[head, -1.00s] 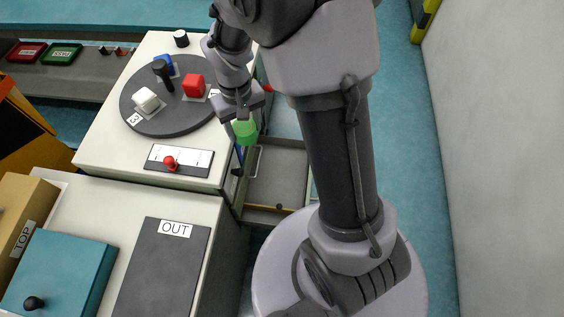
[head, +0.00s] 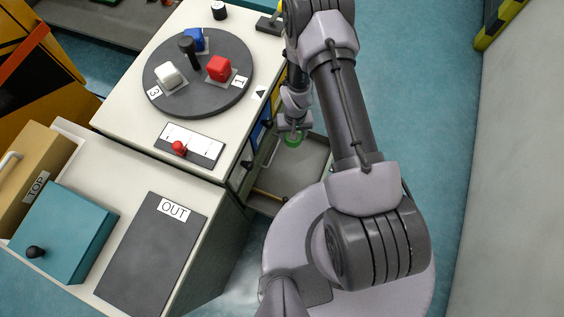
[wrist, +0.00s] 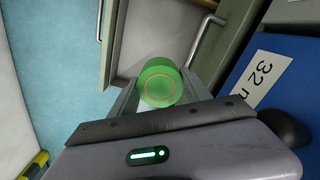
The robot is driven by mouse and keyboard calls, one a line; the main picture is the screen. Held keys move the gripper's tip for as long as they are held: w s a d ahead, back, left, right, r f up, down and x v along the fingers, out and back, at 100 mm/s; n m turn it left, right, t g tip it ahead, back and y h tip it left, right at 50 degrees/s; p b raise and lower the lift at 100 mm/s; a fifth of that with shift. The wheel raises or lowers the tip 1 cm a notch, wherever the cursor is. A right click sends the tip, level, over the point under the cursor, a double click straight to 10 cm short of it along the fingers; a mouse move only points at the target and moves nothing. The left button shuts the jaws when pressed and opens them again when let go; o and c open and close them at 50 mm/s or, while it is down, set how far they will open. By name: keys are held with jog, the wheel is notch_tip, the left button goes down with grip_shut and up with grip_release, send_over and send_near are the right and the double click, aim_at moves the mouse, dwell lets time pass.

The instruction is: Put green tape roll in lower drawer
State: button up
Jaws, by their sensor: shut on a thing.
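The green tape roll (head: 293,139) is between the fingers of my gripper (head: 292,130), over the open lower drawer (head: 305,172). In the wrist view the green tape roll (wrist: 160,84) sits between the two fingertips of my gripper (wrist: 160,92), which is shut on it. The grey floor of the drawer (wrist: 165,30) shows beyond the roll. I cannot tell exactly how high the roll is above the drawer floor. The drawer stands pulled out from the right side of the white cabinet.
The cabinet top bears a dark turntable (head: 215,95) with red, white and blue blocks, and a slider panel (head: 190,146) with a red knob. A blue front marked 32 (wrist: 262,75) stands close to my gripper. An OUT panel (head: 150,250) lies nearer. Blue floor is free at right.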

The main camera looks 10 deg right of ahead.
jog(key=b, duration=0.2)
send_over(294, 177)
notch_tip(294, 177, down, 12)
notch_tip(294, 177, down, 15)
jog(key=b, duration=0.6)
jog(key=shift+w+f+b, duration=0.1)
jog(key=shift+b, duration=0.3)
jog(key=o, duration=1.4)
